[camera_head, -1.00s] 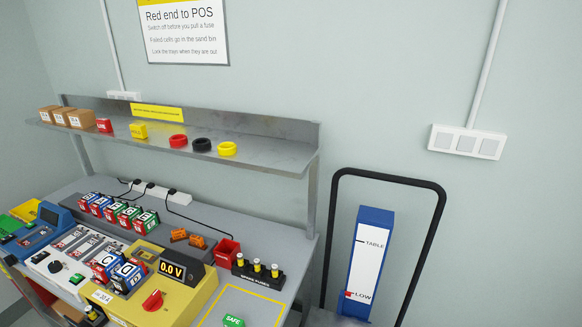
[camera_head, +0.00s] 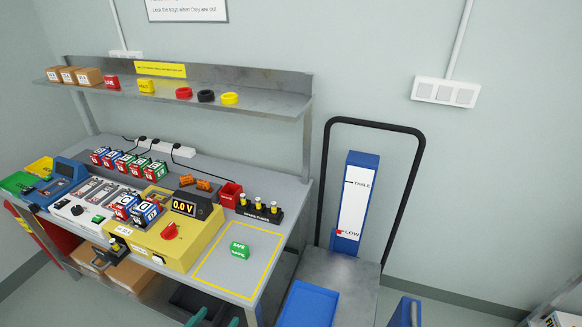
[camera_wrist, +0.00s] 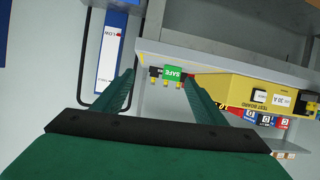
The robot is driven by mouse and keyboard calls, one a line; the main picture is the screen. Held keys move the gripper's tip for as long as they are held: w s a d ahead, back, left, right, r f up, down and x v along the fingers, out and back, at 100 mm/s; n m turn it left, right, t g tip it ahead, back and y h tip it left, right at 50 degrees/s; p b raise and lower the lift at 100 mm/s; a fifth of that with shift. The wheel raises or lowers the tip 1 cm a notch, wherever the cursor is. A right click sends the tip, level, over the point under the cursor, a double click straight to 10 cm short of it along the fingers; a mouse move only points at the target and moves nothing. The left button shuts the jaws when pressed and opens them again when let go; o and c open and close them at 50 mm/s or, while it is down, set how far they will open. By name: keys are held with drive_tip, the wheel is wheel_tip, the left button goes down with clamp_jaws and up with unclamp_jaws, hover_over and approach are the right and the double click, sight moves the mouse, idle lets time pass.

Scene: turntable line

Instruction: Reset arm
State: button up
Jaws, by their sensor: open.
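My gripper (camera_wrist: 158,72) shows in the wrist view as two green fingers spread wide apart, with nothing held between them. In the head view only two teal finger ends (camera_head: 215,319) show at the bottom edge, in front of the bench; the rest of my arm is out of frame. In the wrist view the green SAFE block (camera_wrist: 173,73) and the test board (camera_wrist: 250,94) appear beyond the fingers. Whether the fingers touch anything there is not shown, but they look apart from it.
The bench (camera_head: 270,222) carries the yellow test board (camera_head: 195,239), battery cells (camera_head: 128,163), spare fuses (camera_head: 259,212) and the SAFE block (camera_head: 240,250). A shelf (camera_head: 270,103) overhangs its back. Right of it stands a black-handled trolley (camera_head: 421,160) with a blue tray (camera_head: 310,304). Floor shows further right.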

drive_tip(key=s+d+f+n+g+y, duration=0.1)
drive_tip(key=s+d+f+n+y, duration=0.4)
drive_tip(key=s+d+f, duration=0.65)
drive_tip(key=s+d+r+m+t, duration=0.1)
drive_tip(key=s+d+r, duration=0.3)
drive_tip(key=s+r, duration=0.2)
drive_tip(key=s+d+r+m+t+h, duration=0.1)
drive_tip(key=s+d+r, duration=0.3)
drive_tip(key=s, duration=0.5)
wheel_tip(320, 180, up, 2)
drive_tip(key=shift+r+t, duration=0.15)
drive_tip(key=shift+t, duration=0.45)
drive_tip(key=shift+d, duration=0.1)
